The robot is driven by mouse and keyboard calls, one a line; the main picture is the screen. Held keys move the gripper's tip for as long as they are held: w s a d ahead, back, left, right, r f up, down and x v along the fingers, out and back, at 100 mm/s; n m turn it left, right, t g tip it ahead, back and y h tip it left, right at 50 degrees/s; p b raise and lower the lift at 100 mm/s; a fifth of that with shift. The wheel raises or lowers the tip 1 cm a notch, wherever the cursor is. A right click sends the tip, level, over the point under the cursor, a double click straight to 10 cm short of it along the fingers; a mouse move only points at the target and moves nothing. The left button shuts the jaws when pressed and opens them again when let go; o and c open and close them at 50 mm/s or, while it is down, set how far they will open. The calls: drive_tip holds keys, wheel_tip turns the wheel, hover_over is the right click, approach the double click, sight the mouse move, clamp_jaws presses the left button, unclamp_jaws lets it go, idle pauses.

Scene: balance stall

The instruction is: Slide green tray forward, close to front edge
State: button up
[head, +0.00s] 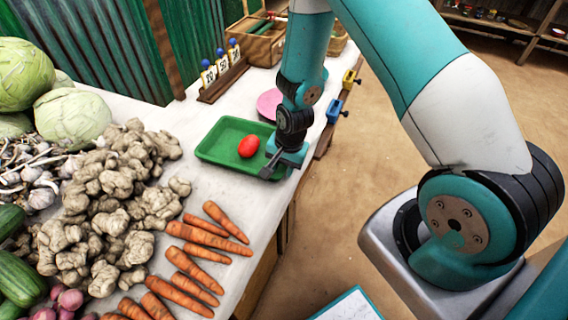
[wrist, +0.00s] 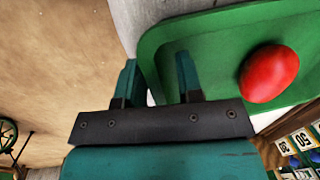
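The green tray (head: 213,153) lies on the white counter near its right edge, with a red tomato-like item (head: 249,147) in it. My gripper (head: 272,165) is at the tray's near right side. In the wrist view, my gripper (wrist: 157,73) is open, with its fingers apart. One finger is over the inside of the green tray (wrist: 205,38) and the other is outside its rim. I cannot tell whether either finger touches the rim. The red item (wrist: 269,73) lies to the right of the fingers. My arm hides part of the tray's right side.
Carrots (head: 196,257) and ginger (head: 110,195) lie nearer on the counter (head: 203,188). A pink disc (head: 268,104) is behind the tray. Blue (head: 335,111) and yellow (head: 349,79) pieces sit at the counter's right edge. A number rack (head: 222,84) stands farther back.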

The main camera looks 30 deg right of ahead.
wheel_tip(320, 180, up, 17)
drive_tip(key=s+d, duration=0.1)
drive_tip(key=s, duration=0.1)
drive_tip(key=shift+d+p, duration=0.25)
drive_tip(key=shift+p, duration=0.05)
drive_tip(key=shift+r, duration=0.1)
